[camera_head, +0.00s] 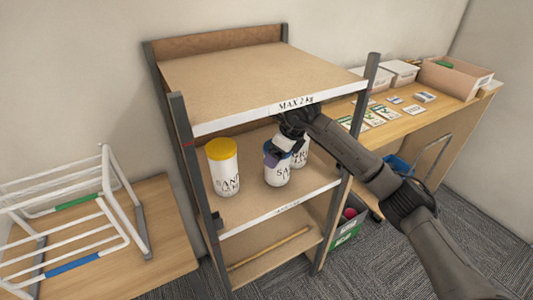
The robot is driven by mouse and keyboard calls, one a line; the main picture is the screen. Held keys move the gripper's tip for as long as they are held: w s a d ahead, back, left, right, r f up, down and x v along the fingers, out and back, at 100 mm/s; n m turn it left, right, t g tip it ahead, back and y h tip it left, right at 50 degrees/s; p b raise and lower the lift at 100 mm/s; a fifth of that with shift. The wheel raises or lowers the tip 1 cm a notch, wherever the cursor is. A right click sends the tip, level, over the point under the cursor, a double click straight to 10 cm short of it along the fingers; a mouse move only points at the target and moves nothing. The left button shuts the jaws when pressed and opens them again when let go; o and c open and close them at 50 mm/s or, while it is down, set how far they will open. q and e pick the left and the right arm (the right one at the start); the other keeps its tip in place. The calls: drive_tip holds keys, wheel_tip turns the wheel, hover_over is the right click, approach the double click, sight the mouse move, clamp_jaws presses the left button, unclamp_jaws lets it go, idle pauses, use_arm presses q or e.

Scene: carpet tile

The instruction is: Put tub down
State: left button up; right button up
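A white tub with a blue lid and dark lettering (277,176) is upright at the middle shelf of the rack, near its front edge. My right gripper (279,152) reaches in from the right, under the top shelf, and is at the lid of this tub. The fingers overlap the lid, and I cannot tell whether they are closed on it. The tub's base looks to be at shelf level, but contact is hard to judge. My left gripper is not in view.
A yellow-lidded tub (222,167) stands to the left on the same shelf; another white tub (301,155) is close behind the blue-lidded one. The top shelf (245,80) is overhead, with rack posts at the sides. A white wire rack (80,215) stands at left.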

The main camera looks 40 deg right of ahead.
sight(267, 143)
drive_tip(key=w, duration=0.1)
drive_tip(key=w+a, duration=0.1)
drive_tip(key=w+b, duration=0.1)
drive_tip(key=shift+w+a+r, duration=0.15)
drive_tip(key=shift+w+a, duration=0.2)
drive_tip(key=shift+a, duration=0.05)
drive_tip(key=shift+f+b, duration=0.3)
drive_tip(key=shift+f, duration=0.25)
drive_tip(key=shift+s+f, duration=0.1)
drive_tip(key=shift+f, duration=0.1)
drive_tip(key=shift+s+d+f, duration=0.1)
drive_tip(key=shift+s, duration=0.05)
